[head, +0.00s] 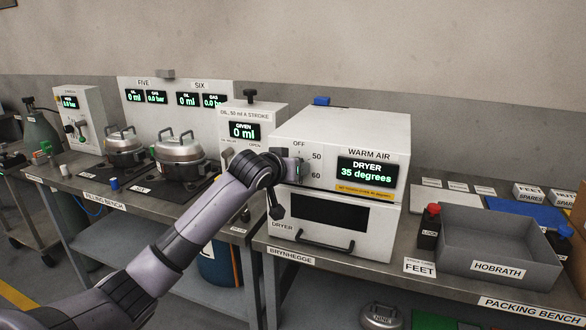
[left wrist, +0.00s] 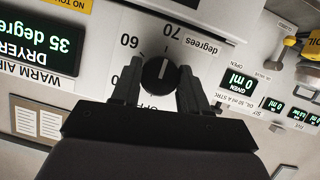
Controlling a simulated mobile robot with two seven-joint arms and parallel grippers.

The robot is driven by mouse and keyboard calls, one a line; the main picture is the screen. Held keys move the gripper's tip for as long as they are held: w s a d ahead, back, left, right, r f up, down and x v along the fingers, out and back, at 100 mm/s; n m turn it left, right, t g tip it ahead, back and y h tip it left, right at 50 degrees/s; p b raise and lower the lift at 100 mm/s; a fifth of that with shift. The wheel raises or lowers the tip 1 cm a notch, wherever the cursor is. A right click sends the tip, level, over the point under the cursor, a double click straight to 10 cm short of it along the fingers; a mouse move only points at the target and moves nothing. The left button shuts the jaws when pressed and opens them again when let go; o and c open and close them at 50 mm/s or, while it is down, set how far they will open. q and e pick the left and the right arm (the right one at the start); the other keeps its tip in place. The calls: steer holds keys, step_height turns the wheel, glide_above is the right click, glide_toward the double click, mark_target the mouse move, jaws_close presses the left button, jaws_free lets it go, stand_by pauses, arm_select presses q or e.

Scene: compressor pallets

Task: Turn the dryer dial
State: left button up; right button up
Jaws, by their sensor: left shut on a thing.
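The dryer (head: 345,135) is a white box on the bench with a green-lit display (head: 366,171) reading "DRYER 35 degrees". In the left wrist view the display (left wrist: 38,42) shows upside down. The black round dial (left wrist: 159,76) sits on the white panel among the marks OFF, 60 and 70. Its white line seems to point towards the 70 side. My left gripper (left wrist: 158,84) is at the panel, its fingers on either side of the dial and shut on it. In the head view my left gripper (head: 291,165) hides the dial. My right gripper is not in view.
A drawer-like door with a black handle (head: 325,246) is below the dryer panel. A grey tray (head: 500,262) and a dark bottle with a red cap (head: 429,228) stand to the right. The oil unit (head: 244,131) and pots (head: 180,158) stand to the left.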

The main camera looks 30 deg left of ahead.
arm_select(q)
steer(key=shift+f, duration=0.1)
steer(key=o, duration=1)
steer(key=shift+o, duration=0.2)
steer(key=b+v, duration=0.1)
steer(key=v, duration=0.6)
